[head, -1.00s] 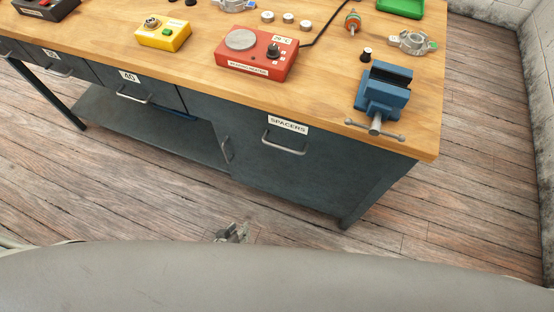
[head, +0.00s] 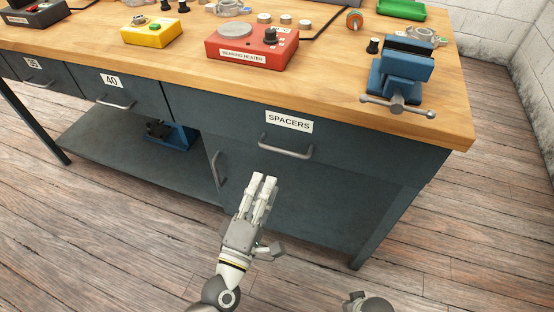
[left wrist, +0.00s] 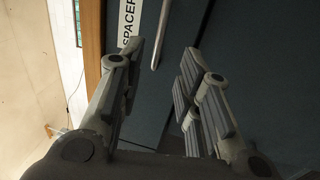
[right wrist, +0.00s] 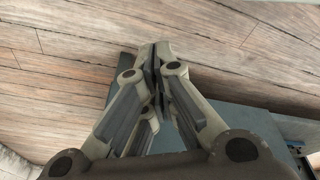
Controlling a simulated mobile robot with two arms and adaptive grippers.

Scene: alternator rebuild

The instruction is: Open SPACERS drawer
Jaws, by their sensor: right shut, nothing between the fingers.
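The SPACERS drawer (head: 225,118) is the wide dark front under the right part of the bench, flush with the cabinet. Its white label (head: 289,122) sits above a grey bar handle (head: 286,148). My left gripper (head: 263,180) is just below and left of this handle, in front of the cabinet, fingers pointing up toward the drawer. In the left wrist view my left gripper (left wrist: 160,50) is open and empty, with the handle (left wrist: 161,34) ahead between the fingertips, apart from them. My right gripper (right wrist: 156,52) is shut and empty; the floor shows behind it.
A cabinet door with a vertical handle (head: 217,171) is below the drawer. A red bearing heater (head: 250,50) and yellow box (head: 152,31) stand on the wooden top (head: 330,88). Drawer 40 (head: 130,97) is left. Floor in front is clear.

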